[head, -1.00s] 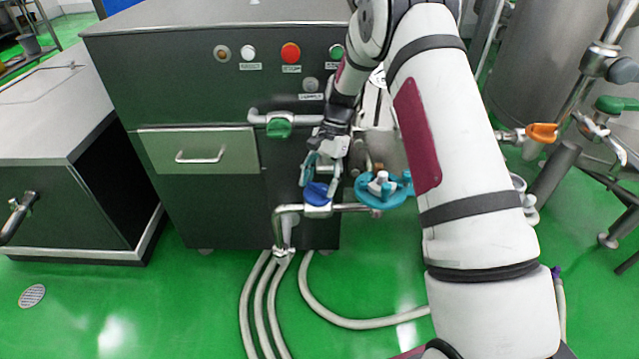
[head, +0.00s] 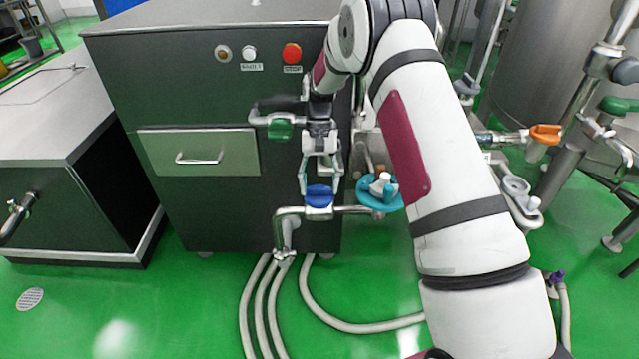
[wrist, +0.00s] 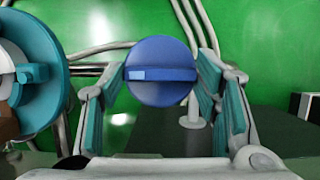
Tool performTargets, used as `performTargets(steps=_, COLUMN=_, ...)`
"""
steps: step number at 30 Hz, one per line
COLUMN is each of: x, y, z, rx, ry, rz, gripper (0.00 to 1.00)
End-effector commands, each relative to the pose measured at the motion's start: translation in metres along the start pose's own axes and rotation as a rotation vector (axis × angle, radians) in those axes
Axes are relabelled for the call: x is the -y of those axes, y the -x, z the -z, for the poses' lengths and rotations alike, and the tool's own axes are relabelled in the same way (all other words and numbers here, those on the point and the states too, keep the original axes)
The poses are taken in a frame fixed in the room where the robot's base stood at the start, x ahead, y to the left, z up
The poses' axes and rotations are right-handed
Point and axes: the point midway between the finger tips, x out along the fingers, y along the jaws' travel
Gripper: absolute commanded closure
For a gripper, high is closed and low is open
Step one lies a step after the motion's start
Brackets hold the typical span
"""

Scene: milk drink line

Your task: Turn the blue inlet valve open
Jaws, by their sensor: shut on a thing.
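The blue inlet valve (head: 319,196) is a round blue knob on a horizontal metal pipe in front of the dark cabinet. In the wrist view the blue knob (wrist: 160,72) fills the gap between my fingers, with its raised bar lying across the picture from side to side. My gripper (head: 320,187) comes down from above, shut on the knob with one teal-padded finger on each side. In the wrist view my gripper (wrist: 159,82) shows both fingers beside the knob; the exact contact is hard to see.
A teal round fitting (head: 378,193) sits close to the right of the blue valve. A green-handled valve (head: 280,129) is above left on another pipe. The dark cabinet (head: 220,205) stands behind. An orange valve (head: 545,134) is at the right. Pale hoses (head: 262,310) run over the green floor.

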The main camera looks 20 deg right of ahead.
Motion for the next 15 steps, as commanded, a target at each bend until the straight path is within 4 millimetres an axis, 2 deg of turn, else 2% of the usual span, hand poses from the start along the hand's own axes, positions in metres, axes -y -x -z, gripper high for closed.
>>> performTargets(steps=14, x=0.0, y=0.0, z=0.0001, rx=0.0, ry=0.015, rz=-0.006, gripper=0.71)
performTargets(steps=15, x=0.0, y=0.0, z=0.0001, rx=0.0, ry=0.015, rz=-0.006, gripper=0.39)
